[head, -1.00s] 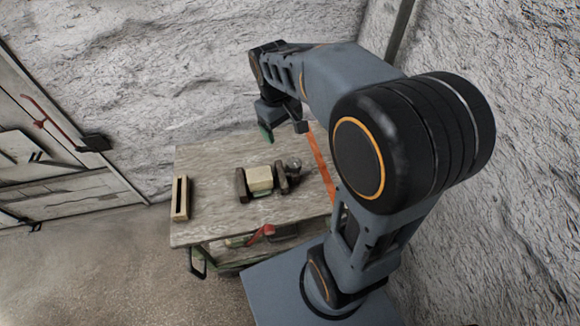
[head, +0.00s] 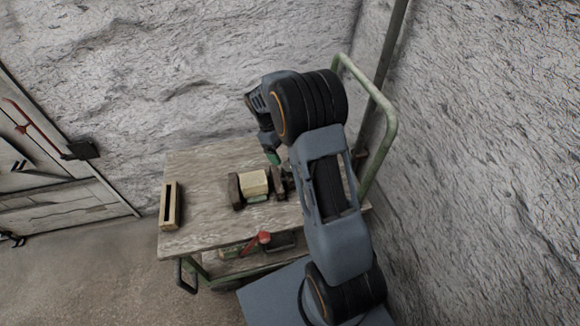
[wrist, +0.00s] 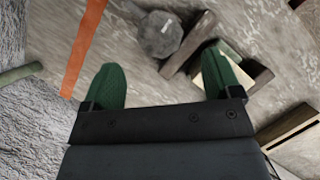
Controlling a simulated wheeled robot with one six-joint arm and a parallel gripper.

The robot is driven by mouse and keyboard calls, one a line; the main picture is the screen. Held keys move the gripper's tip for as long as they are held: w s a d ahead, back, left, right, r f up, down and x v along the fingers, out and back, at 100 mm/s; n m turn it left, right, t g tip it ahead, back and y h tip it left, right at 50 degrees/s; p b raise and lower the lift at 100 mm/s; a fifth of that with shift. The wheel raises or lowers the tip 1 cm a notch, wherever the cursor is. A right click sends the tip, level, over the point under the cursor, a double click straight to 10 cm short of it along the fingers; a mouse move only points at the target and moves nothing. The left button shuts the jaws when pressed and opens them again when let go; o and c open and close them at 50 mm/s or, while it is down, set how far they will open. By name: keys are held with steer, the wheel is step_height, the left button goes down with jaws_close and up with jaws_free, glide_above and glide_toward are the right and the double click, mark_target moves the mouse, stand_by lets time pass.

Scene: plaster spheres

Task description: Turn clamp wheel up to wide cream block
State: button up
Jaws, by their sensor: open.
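The wide cream block (head: 253,183) sits between two dark brown clamp jaws on the cart's wooden top. The left jaw (head: 235,191) stands close beside it; the right jaw (head: 278,184) is partly behind my arm. The grey clamp wheel (wrist: 158,34) shows in the wrist view beside a brown jaw (wrist: 187,46); in the head view my arm mostly hides it. My gripper (wrist: 164,84) is open and empty, its green fingers spread, with the wheel beyond them. It also shows in the head view (head: 273,157), above the table behind the clamp.
A slotted wooden block (head: 170,206) stands at the table's left edge. An orange strip (wrist: 84,48) lies on the tabletop. A red-handled tool (head: 258,241) is at the cart's front. The cart's green rail (head: 385,130) rises at right near the rough wall.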

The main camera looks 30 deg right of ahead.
steer(key=x, duration=0.6)
steer(key=shift+s+f+b, duration=0.15)
steer(key=shift+f+b, duration=0.2)
steer(key=shift+c, duration=0.3)
